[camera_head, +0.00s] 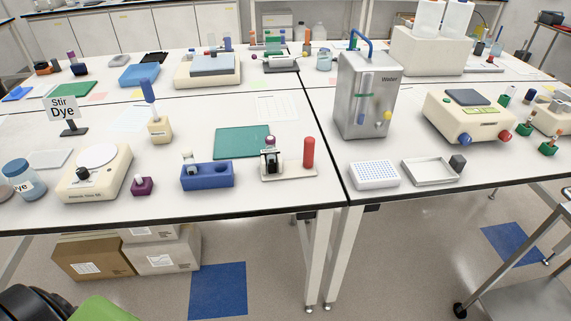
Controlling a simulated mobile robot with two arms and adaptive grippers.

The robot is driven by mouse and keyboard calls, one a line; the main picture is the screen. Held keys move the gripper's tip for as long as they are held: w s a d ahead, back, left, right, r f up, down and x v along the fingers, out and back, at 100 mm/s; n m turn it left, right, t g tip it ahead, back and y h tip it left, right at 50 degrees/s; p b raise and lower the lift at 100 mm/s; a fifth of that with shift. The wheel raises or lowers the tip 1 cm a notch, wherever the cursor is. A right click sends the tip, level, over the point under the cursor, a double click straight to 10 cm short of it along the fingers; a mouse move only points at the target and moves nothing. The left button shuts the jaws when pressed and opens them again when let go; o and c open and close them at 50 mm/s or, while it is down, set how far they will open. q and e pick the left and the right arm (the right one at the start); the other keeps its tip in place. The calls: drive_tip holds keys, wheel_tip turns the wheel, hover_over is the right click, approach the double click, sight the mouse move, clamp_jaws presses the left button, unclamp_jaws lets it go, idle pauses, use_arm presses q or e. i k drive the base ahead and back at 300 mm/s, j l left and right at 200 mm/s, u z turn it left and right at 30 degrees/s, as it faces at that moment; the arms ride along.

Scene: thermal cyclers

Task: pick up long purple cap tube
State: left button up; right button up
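Several purple-toned tubes or caps stand on the benches. A tube with a purple cap (71,56) stands upright at the back left. A tall tube with a blue-violet cap (147,89) stands in a beige holder (160,130) near the stir plate. A small tube with a purple-pink cap (271,142) stands in a dark stand on a white base (297,171). I cannot tell for certain which is the long purple cap tube. Neither of my grippers is in view.
A blue rack (207,176) and a small purple block (142,187) sit near the front edge. A red cylinder (309,152) stands beside the dark stand. A metal cart (525,285) and boxes (92,259) flank the floor space.

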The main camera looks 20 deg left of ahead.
sight(270, 140)
drive_tip(key=i+u, duration=0.35)
drive_tip(key=i+l+u, duration=0.15)
drive_tip(key=u, duration=0.2)
drive_tip(key=i+l+u, duration=0.15)
drive_tip(key=i+u, duration=0.2)
drive_tip(key=k+j+u, duration=0.3)
drive_tip(key=k, duration=0.2)
drive_tip(key=i+l, duration=0.15)
drive_tip(key=l, duration=0.15)
drive_tip(key=i+l, duration=0.15)
drive_tip(key=l, duration=0.15)
